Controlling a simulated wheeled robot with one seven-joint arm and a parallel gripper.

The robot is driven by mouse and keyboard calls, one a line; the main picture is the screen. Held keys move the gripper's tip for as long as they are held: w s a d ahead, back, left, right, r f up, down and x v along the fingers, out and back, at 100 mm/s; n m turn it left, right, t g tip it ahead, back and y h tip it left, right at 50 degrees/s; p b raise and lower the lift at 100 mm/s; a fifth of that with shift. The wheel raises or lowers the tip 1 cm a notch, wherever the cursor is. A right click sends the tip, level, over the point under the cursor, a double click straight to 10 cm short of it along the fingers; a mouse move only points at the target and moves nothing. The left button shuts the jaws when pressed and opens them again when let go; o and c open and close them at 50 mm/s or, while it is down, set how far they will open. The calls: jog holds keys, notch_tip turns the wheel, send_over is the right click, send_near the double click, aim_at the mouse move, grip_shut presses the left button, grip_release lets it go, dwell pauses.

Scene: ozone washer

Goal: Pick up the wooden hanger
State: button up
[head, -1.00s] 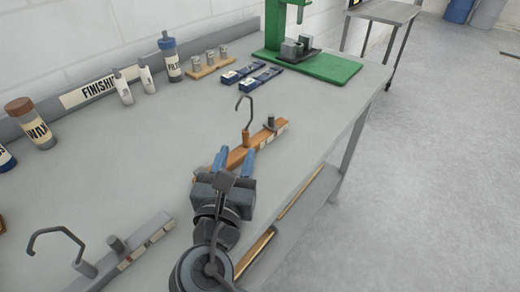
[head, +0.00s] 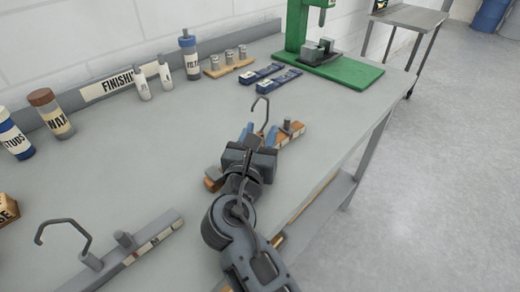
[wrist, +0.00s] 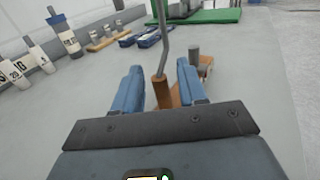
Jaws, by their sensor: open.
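The wooden hanger (head: 290,134) is an orange-brown bar lying on the grey bench, with a grey metal hook rising from its middle and a small grey peg near its far end. My gripper (head: 258,133) is over the middle of the bar and hides much of it; a near end shows at its left. In the wrist view my gripper (wrist: 160,80) is open, with one blue finger on each side of the base of the hook on the wooden hanger (wrist: 160,94). Both fingers look apart from the hook base. Whether they touch the bar cannot be told.
A similar grey hanger (head: 150,240) lies at the lower left. Bottles, including a wax bottle (head: 51,113), and a peg block (head: 229,64) stand along the back wall. Two blue packets (head: 270,76) and a green press (head: 340,72) are farther off. The bench's right edge is close.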

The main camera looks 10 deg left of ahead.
grip_shut()
jog(key=shift+r, duration=0.15)
dwell(0.4)
